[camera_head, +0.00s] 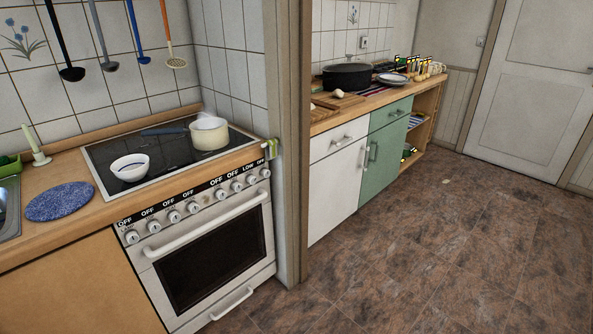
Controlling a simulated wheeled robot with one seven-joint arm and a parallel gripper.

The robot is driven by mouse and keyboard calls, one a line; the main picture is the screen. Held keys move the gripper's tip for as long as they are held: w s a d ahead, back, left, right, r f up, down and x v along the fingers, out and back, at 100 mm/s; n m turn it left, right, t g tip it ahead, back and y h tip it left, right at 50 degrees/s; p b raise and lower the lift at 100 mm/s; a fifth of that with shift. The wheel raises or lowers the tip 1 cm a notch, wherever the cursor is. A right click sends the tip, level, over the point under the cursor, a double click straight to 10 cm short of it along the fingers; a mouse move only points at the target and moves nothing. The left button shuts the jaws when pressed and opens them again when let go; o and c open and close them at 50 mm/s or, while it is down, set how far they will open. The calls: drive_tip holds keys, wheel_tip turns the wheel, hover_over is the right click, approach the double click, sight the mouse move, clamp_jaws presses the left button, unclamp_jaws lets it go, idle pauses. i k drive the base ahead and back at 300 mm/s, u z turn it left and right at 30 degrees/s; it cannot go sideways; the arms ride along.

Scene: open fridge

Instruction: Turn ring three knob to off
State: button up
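The stove (205,240) stands at the left under a black cooktop (165,160). A row of several white knobs runs along its front panel, each with a label above it. The second knob from the right (251,179) has a label reading LOW (249,168). The rightmost knob (265,173) and the other knobs, such as the leftmost one (132,237), have labels reading OFF. I cannot tell from the picture which knob is named ring three. A cream pot (209,135) sits at the cooktop's right rear. My gripper is not in view.
A white bowl (130,168) sits on the cooktop's front left. The oven handle (205,222) sticks out below the knobs. A wooden post (288,140) rises just right of the stove.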

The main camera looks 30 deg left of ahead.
sight(250, 179)
drive_tip(key=u, duration=0.3)
drive_tip(key=i, duration=1)
drive_tip(key=u, duration=0.95)
drive_tip(key=i, duration=0.25)
drive_tip(key=u, duration=0.1)
